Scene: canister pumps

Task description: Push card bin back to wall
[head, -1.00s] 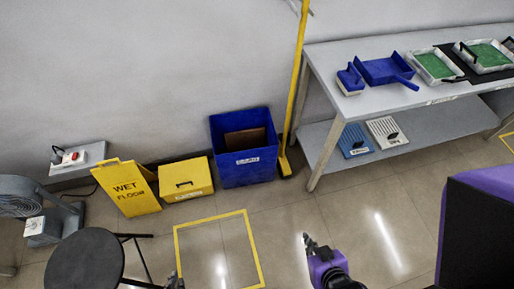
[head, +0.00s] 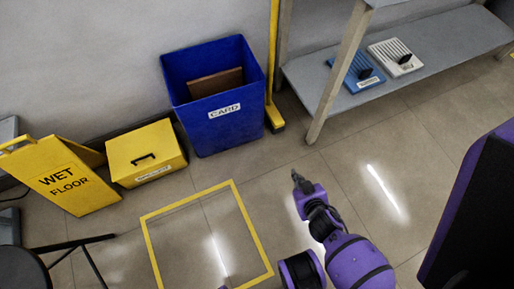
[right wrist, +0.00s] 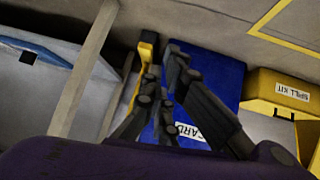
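The card bin (head: 222,122) is a blue open-topped box with a white CARD label, standing upright on the floor near the wall. Brown cardboard (head: 214,83) sticks up inside it. Its back bottom edge is hidden, so I cannot tell its gap from the wall. My right gripper (head: 299,181) is in front of the bin and to its right, apart from it, over the bare floor. In the right wrist view the bin (right wrist: 215,75) shows beyond my right gripper (right wrist: 162,70), whose fingertips are close together with nothing between them. My left gripper is out of view.
A yellow spill kit box (head: 146,155) and a wet floor sign (head: 66,180) stand left of the bin. A yellow post (head: 272,60) stands close at its right, beside the grey table's leg (head: 335,80). A yellow floor outline (head: 237,190) lies in front; that floor is clear.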

